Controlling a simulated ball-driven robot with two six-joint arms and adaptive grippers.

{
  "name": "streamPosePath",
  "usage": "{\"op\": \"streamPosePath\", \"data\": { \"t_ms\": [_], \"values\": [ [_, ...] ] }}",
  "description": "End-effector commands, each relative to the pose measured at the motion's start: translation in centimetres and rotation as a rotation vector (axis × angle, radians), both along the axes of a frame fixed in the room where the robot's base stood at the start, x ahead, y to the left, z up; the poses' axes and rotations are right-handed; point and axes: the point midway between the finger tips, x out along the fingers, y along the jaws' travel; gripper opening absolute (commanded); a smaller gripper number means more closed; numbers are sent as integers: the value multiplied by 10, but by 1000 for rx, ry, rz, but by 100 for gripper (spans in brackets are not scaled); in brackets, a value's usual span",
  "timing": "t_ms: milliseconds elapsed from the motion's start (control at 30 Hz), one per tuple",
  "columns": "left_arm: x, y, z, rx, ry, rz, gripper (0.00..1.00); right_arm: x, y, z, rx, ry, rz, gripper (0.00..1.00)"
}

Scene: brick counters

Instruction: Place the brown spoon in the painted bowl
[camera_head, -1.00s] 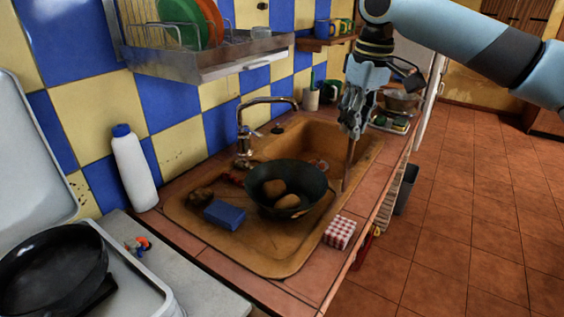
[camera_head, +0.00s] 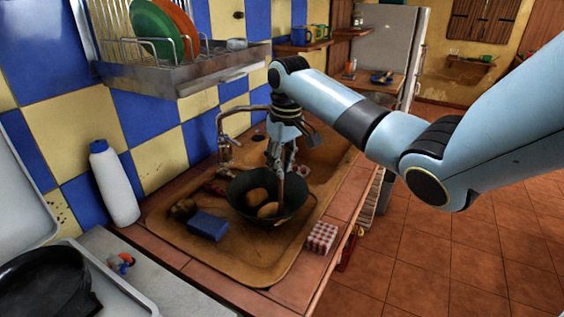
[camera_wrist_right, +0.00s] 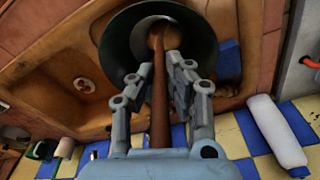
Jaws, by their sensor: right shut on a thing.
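My right gripper (camera_head: 279,168) is shut on the brown spoon (camera_head: 281,190), which hangs down over the dark bowl (camera_head: 236,187). In the right wrist view the spoon (camera_wrist_right: 160,95) runs between the fingers (camera_wrist_right: 158,75), with its far end inside the outline of the bowl (camera_wrist_right: 118,45). Whether the spoon touches the bowl I cannot tell. The bowl stands in the sink and holds brown rounded things (camera_head: 257,196). It is the only bowl near the spoon; its painting is not clear. My left gripper is out of view.
The brown sink (camera_head: 190,245) holds a blue sponge (camera_head: 208,225) beside the bowl. The tap (camera_head: 224,150) stands close behind my right gripper. A white bottle (camera_head: 115,185) and a dark pan (camera_head: 45,285) are at left.

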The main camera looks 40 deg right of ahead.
Motion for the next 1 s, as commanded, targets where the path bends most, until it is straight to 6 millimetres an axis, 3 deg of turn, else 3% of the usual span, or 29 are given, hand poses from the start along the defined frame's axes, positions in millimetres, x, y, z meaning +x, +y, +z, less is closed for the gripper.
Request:
{"op": "streamPosePath", "data": {
  "t_ms": [667,700,833,1000],
  "values": [
    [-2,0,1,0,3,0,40,0,-1,-13,-1,0,0,0],
    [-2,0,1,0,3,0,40,0,-1,-14,-1,0,0,17],
    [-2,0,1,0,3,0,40,0,-1,-13,-1,-1,0,34],
    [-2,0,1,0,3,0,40,0,-1,-13,-1,-1,0,36]
  ]
}}
